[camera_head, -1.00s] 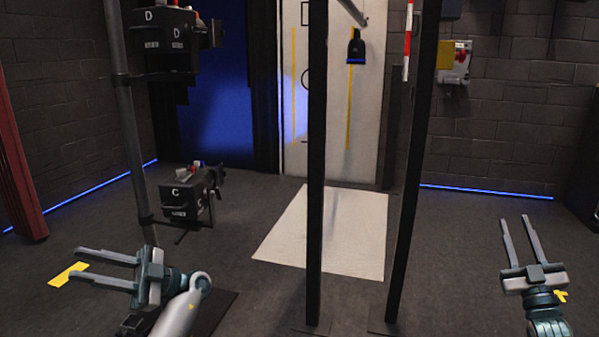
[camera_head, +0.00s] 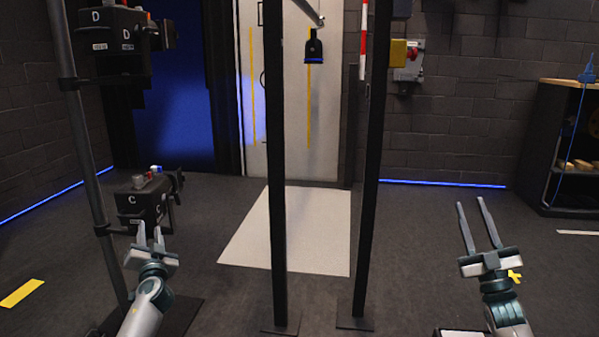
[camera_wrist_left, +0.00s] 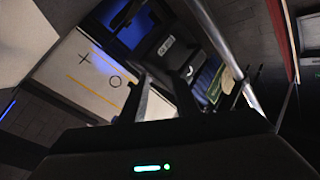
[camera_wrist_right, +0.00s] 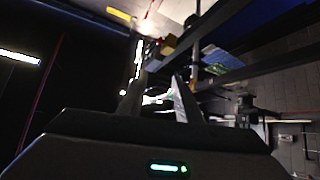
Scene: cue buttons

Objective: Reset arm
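My left gripper (camera_head: 150,230) is in the lower left of the head view, pointing up and away, in front of the box marked C (camera_head: 146,202). Its two fingers are apart with nothing between them, and they also show in the left wrist view (camera_wrist_left: 162,92). My right gripper (camera_head: 472,203) is at the lower right over bare floor. Its fingers are apart and empty, and they also show in the right wrist view (camera_wrist_right: 156,95).
A grey pole (camera_head: 88,160) carries box C and box D (camera_head: 124,45) at left. Two black posts (camera_head: 278,180) (camera_head: 371,170) stand in the middle before a white floor panel (camera_head: 315,230) and a pale door (camera_head: 330,120). A shelf (camera_head: 560,140) stands at far right.

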